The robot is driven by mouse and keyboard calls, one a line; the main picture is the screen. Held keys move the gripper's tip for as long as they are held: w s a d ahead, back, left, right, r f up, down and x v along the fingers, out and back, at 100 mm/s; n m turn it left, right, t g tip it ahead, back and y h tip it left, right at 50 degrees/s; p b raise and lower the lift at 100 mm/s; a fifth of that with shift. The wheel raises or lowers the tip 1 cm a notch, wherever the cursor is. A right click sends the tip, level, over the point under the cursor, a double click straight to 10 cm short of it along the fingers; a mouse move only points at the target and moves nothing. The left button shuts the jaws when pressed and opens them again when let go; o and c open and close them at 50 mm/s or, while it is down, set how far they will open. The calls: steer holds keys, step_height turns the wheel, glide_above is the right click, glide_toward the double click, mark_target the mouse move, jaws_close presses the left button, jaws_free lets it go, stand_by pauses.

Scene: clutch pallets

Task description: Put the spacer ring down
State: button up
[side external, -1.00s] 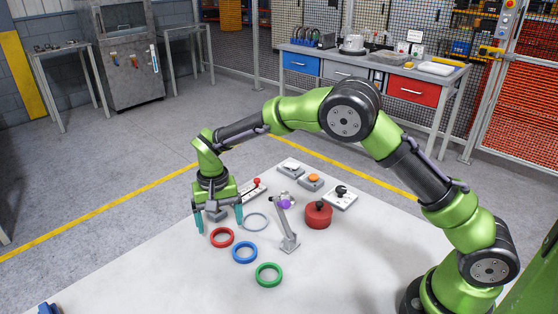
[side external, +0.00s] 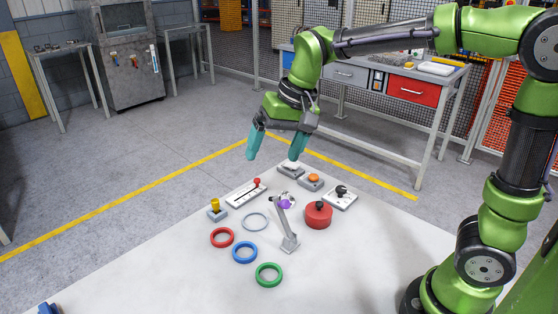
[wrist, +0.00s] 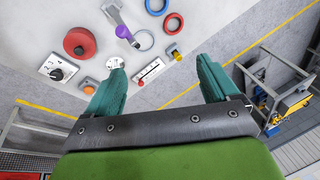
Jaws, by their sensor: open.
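My gripper (side external: 274,152) is open and empty, raised well above the far edge of the table. Its teal fingers also show spread apart in the wrist view (wrist: 160,62). A thin grey ring (side external: 245,225) lies flat on the white table, apart from the gripper; it also shows in the wrist view (wrist: 137,47). Thicker red (side external: 213,242), blue (side external: 236,258) and green (side external: 258,279) rings lie flat in a row in front of it. I cannot tell which of these is the spacer ring.
A tilted grey lever with a purple knob (side external: 285,204) stands right of the thin ring. A red round part (side external: 318,217), a yellow-knobbed block (side external: 216,209), a red-knobbed slider (side external: 246,194) and an orange button (side external: 314,180) stand around.

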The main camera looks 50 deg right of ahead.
steer(key=s+d+n+t, duration=0.1)
steer(key=s+d+t, duration=0.3)
steer(key=s, duration=1.1)
steer(key=shift+f, duration=0.35)
